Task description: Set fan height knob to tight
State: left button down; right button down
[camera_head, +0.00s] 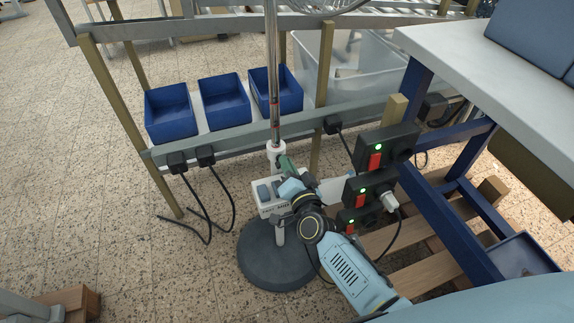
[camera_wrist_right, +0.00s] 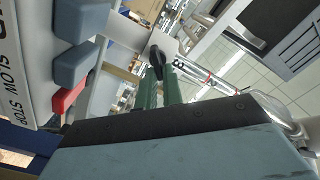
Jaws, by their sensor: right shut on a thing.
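The fan stands on a round dark base (camera_head: 262,262) with a chrome pole (camera_head: 273,70) and a white collar (camera_head: 275,151). A white control box (camera_head: 265,210) with blue-grey buttons sits on the pole below the collar. My right gripper (camera_head: 286,165) reaches the pole from the lower right, just above the box. In the right wrist view its green fingers (camera_wrist_right: 160,88) are shut on the black height knob (camera_wrist_right: 156,62), near the fingertips. The knob is hidden in the head view, and its tightness cannot be told. My left gripper is not in view.
Blue bins (camera_head: 223,101) stand on a shelf behind the pole. Black power sockets (camera_head: 371,188) with green lights and red switches are close right of my right arm. A blue-legged table (camera_head: 500,62) stands at right. Floor at left is mostly clear, with loose cables.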

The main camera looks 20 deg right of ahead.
jog(key=m, duration=0.3)
jog(key=shift+d+f+m, duration=0.1)
jog(key=shift+f+m, duration=0.1)
jog(key=shift+m, duration=0.1)
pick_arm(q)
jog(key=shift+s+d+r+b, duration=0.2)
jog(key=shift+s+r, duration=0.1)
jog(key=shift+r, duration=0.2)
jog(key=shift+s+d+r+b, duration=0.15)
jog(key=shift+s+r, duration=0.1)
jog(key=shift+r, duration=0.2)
pick_arm(e)
jog(key=shift+m, duration=0.5)
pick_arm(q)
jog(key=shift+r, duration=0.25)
pick_arm(e)
jog(key=c, duration=1.6)
grip_release()
jog(key=shift+c, duration=0.2)
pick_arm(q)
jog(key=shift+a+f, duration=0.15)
pick_arm(e)
jog(key=shift+o, duration=0.5)
